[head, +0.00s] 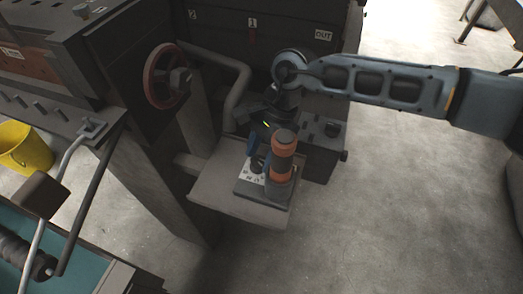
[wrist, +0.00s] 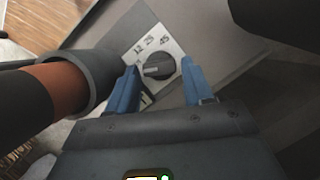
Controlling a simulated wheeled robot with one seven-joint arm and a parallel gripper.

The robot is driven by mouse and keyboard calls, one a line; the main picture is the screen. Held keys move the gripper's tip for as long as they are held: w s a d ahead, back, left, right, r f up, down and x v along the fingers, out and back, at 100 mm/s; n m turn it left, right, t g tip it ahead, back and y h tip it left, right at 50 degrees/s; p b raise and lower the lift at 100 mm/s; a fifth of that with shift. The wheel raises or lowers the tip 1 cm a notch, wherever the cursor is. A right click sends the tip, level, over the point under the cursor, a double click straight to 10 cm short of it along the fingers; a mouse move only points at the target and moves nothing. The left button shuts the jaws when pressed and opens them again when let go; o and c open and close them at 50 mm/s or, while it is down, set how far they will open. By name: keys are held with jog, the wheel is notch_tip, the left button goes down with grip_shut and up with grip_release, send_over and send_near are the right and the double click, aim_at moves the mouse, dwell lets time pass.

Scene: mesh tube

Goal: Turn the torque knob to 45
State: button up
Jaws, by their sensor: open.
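The torque knob (wrist: 159,66) is a round dark dial with a raised grey ridge, set on a white scale plate (wrist: 172,43) with the marks 12, 25 and 45. The ridge lies nearly level, its lighter end toward the left, away from the 45 mark. My gripper (wrist: 159,68) has its two blue fingers open, one on each side of the knob; whether they touch it I cannot tell. In the head view my gripper (head: 259,156) is over the plate, and the knob (head: 257,164) is partly hidden.
An upright orange and black cylinder (head: 283,150) stands close to the right of the knob in the head view; it is at left in the wrist view (wrist: 75,82). A grey shelf (head: 215,192) carries the unit. A red handwheel (head: 166,76) is at left on the machine.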

jog(key=shift+c, duration=0.5)
jog(key=c, duration=0.7)
jog(key=shift+s+d+m+t, duration=0.15)
jog(key=shift+m+t, duration=0.45)
jog(key=shift+m, duration=0.9)
jog(key=o, duration=0.8)
jog(key=shift+y, duration=0.3)
jog(key=v, duration=0.7)
jog(key=shift+r+b, duration=0.35)
jog(key=shift+b, duration=0.1)
